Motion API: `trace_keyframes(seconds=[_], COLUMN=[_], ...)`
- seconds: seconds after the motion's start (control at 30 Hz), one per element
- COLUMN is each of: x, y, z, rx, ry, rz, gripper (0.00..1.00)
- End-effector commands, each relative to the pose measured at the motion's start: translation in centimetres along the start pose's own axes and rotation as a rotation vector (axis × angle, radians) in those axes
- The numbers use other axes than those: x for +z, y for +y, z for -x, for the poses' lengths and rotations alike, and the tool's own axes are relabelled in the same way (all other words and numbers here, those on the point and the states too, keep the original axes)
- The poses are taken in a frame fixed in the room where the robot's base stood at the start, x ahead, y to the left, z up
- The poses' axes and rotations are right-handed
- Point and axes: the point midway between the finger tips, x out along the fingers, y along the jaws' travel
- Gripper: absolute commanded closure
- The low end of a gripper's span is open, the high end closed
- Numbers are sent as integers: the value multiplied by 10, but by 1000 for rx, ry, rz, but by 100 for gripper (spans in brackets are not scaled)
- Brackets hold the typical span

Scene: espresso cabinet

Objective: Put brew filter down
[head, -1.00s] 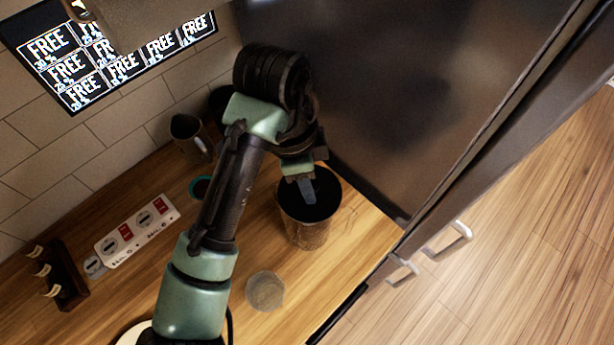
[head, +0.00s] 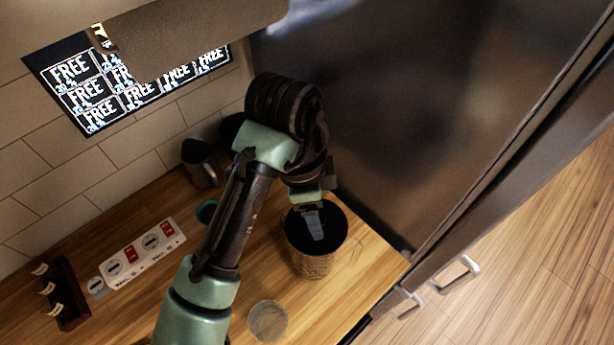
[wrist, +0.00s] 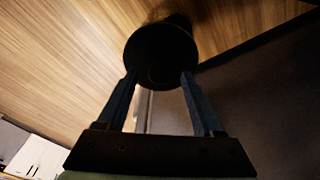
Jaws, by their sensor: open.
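A dark-mouthed container (head: 312,262) with a brown textured side stands upright on the wooden counter near its right end. My gripper (head: 317,236) is over its mouth, fingers pointing down, open. In the wrist view, my gripper (wrist: 158,75) has its two bluish fingers apart, with a dark round shape (wrist: 160,50) beyond and between the tips, probably the same container. I cannot tell whether the fingers touch it. No separate brew filter can be clearly made out; the container's inside is too dark to see into.
A pale round disc-like thing (head: 268,322) lies on the counter (head: 345,300). A power strip (head: 142,253), a small dark rack (head: 62,294), a dark mug (head: 199,163) and a teal-rimmed cup (head: 206,211) are left of my arm. A dark panel (head: 390,110) rises behind the container.

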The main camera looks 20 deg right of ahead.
Motion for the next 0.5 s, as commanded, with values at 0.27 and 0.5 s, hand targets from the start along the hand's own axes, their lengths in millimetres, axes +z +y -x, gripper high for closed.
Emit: trace_keyframes(seconds=[0.27, 0.5], x=[2, 1], y=[-2, -1], z=[56, 95], rx=[-8, -6], ry=[-8, -6], rz=[-1, 0], gripper=[32, 32])
